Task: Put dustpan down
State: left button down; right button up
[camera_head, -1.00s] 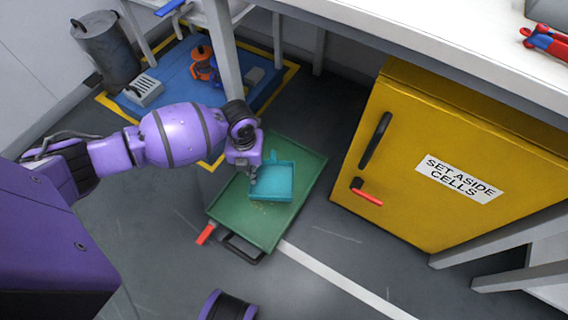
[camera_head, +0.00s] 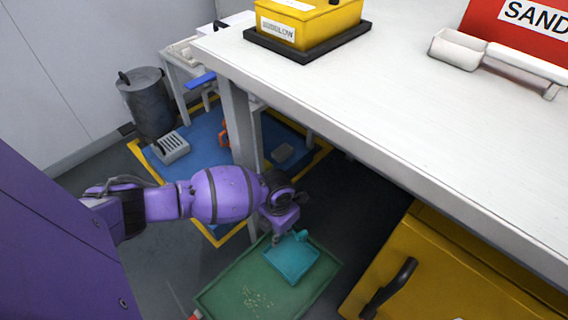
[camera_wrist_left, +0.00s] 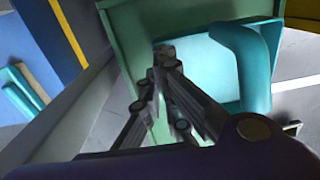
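The teal dustpan (camera_head: 292,261) is over the far end of the green tray (camera_head: 228,288). I cannot tell whether it rests on the tray or hangs slightly above it. The left wrist view also shows the dustpan (camera_wrist_left: 203,72), with its curved handle (camera_wrist_left: 252,62) standing toward the camera on the right. My left gripper (camera_head: 277,238) points down at the dustpan's left side. In the wrist view its fingertips (camera_wrist_left: 165,55) look close together, left of the handle and over the pan's edge. Whether they pinch the rim is unclear. My right gripper is not in view.
A white table (camera_head: 400,130) overhangs on the right, its leg (camera_head: 243,130) close to my left arm. A yellow cabinet (camera_head: 460,265) stands right of the tray. Small pale bits (camera_head: 256,301) lie on the tray. A blue mat (camera_head: 200,140) and a grey bin (camera_head: 148,105) are behind.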

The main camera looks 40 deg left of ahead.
aim_at(280, 238)
pick_arm(q)
notch_tip(280, 238, down, 5)
jog(key=shift+b, duration=1.05)
jog(key=shift+w+f, duration=0.1)
jog(key=shift+f, duration=0.1)
jog(key=shift+r, duration=0.15)
jog(key=shift+f, duration=0.2)
jog(key=c, duration=2)
grip_release()
jog(key=shift+c, duration=0.2)
jog(key=shift+o, duration=0.3)
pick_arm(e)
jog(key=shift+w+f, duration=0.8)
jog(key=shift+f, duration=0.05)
pick_arm(q)
jog(key=shift+r, duration=0.1)
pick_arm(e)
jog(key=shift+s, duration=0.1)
